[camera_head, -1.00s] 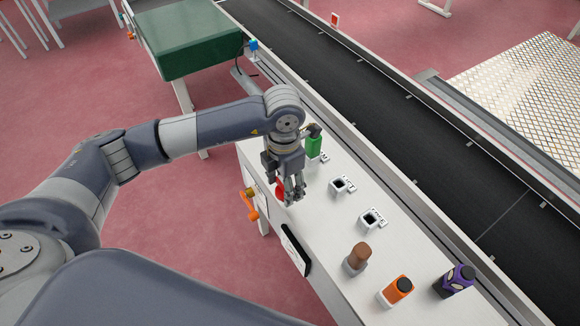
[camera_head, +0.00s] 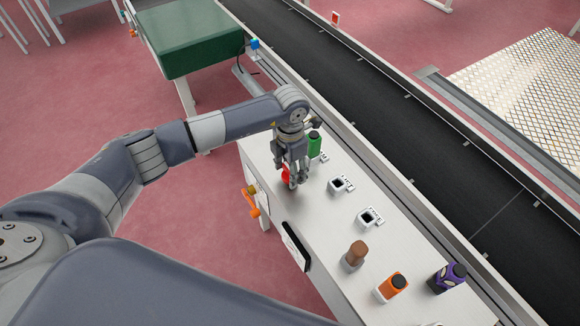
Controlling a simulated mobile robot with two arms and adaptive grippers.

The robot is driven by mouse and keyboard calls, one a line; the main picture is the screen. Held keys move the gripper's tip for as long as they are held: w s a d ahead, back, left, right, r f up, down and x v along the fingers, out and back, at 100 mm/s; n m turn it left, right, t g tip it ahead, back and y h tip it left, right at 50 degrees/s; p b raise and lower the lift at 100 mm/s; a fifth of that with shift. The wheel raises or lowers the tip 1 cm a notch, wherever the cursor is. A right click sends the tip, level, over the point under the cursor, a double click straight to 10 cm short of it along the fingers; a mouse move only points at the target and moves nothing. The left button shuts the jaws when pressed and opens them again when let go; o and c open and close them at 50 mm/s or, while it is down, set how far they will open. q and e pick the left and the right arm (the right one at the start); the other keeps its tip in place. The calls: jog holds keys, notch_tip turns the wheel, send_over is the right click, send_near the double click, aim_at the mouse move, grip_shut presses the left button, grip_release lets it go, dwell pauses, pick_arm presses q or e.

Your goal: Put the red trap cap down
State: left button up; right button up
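The red trap cap (camera_head: 286,173) shows at my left gripper (camera_head: 292,180), partly hidden by the fingers. The gripper points down and its fingers seem closed around the cap. Both are over the left part of the white table (camera_head: 320,215), close to its surface. I cannot tell whether the cap touches the table. A green bottle (camera_head: 314,146) with a dark top stands just behind the gripper. My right gripper is not in view.
Two small white square holders (camera_head: 338,184) (camera_head: 368,217) with labels stand to the right. A black conveyor (camera_head: 400,120) runs behind the table.

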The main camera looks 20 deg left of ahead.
pick_arm(q)
jog(key=shift+f, duration=0.2)
jog(key=o, duration=1.4)
jog(key=shift+r, duration=0.1)
jog(key=shift+r, duration=0.25)
jog(key=shift+r+b, duration=1.6)
jog(key=shift+r, duration=4.3)
jog(key=shift+f, duration=0.1)
